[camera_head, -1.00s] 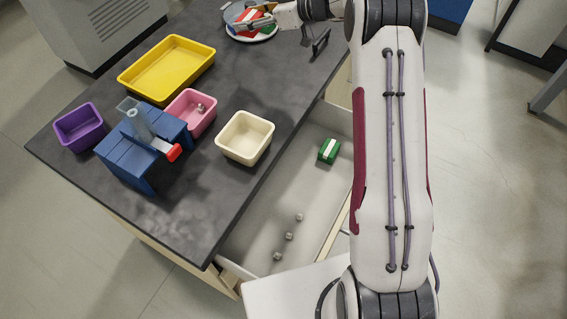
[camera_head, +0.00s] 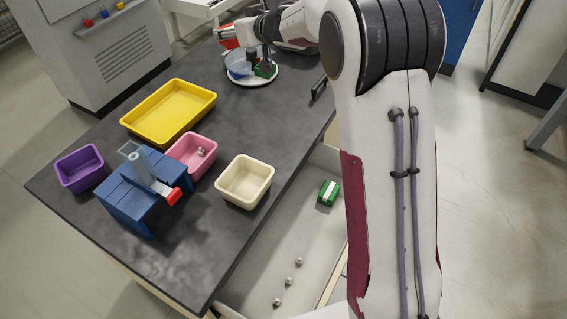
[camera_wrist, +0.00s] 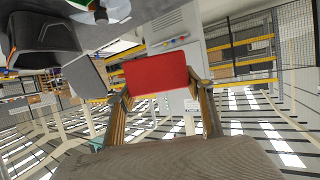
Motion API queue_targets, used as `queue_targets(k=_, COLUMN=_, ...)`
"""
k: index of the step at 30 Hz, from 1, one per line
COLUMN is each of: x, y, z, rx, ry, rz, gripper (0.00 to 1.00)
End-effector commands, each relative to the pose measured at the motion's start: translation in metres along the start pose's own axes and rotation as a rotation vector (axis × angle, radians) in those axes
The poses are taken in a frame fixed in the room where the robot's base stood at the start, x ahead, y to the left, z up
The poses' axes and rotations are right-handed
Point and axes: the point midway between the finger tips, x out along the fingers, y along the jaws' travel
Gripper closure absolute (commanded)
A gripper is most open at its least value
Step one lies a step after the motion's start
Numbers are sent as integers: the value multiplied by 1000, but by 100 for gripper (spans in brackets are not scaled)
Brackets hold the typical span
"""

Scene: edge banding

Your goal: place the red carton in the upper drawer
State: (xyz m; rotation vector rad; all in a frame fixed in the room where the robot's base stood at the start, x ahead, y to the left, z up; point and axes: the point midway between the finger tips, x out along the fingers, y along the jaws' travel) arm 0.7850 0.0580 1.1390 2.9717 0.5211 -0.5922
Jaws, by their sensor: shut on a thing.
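The red carton (camera_wrist: 157,73) is between the fingers of my gripper (camera_wrist: 163,92) in the wrist view, and the gripper is shut on it. In the head view the red carton (camera_head: 228,40) shows partly at the far end of the table, beside my gripper (camera_head: 222,36), raised near the round white plate (camera_head: 262,80). The open upper drawer (camera_head: 262,262) extends from the table's right side. It holds a green and white carton (camera_head: 328,192) and several small metal pieces (camera_head: 289,280). My arm hides part of the drawer's right side.
On the table stand a yellow tray (camera_head: 135,124), a purple bin (camera_head: 80,180), a pink bin (camera_head: 179,148), a cream bin (camera_head: 222,187) and a blue fixture (camera_head: 140,212) with a red tip. A green carton (camera_head: 266,70) and other items lie on the plate. The drawer's middle is clear.

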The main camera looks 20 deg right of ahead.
Motion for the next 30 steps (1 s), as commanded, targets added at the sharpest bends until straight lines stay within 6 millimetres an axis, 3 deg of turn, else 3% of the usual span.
queue_targets(k=30, x=-24, y=15, z=12, rx=85, ry=2, rz=204, gripper=71)
